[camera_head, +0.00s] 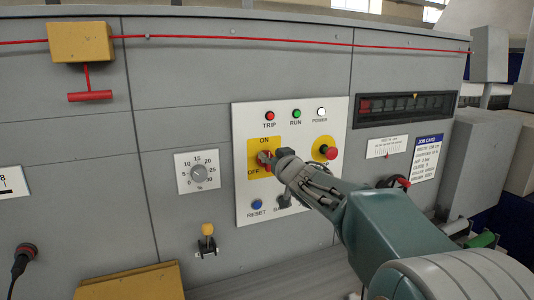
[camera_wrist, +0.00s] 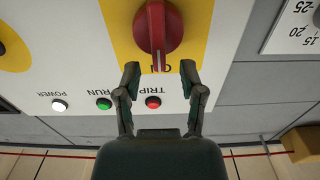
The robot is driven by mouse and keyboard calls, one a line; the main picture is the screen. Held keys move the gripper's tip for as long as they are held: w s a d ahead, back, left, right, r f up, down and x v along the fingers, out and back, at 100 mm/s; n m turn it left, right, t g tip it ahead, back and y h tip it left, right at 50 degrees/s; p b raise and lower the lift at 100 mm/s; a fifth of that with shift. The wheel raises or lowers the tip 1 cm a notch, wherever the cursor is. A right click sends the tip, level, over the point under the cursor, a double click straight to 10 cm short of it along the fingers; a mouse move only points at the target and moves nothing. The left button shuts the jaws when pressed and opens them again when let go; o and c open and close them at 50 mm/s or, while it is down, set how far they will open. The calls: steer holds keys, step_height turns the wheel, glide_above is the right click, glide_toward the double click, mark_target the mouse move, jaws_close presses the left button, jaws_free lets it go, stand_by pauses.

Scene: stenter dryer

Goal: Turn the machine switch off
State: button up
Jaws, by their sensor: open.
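The machine switch is a red rotary knob on a yellow plate (camera_head: 265,142) marked ON and OFF. In the wrist view, which is upside down, the red knob (camera_wrist: 158,28) shows large, its grip bar lined up towards the word ON. My gripper (camera_wrist: 160,76) is open and empty, its two fingers apart in front of the panel, just short of the knob in that picture. In the head view my gripper (camera_head: 270,160) is at the switch and hides most of the knob. I cannot tell from there whether it touches.
A red stop button (camera_head: 330,153) on yellow sits right of the switch. A blue reset button (camera_head: 257,204) is below. Red, green and white lamps (camera_head: 297,113) are above. A percent dial (camera_head: 198,172) is left. A red pull cord (camera_head: 250,35) runs along the top.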

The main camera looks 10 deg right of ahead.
steer(key=shift+w+a, duration=0.1)
steer(key=shift+w, duration=0.95)
steer(key=shift+w+a, duration=0.15)
steer(key=shift+w, duration=0.1)
jaws_close()
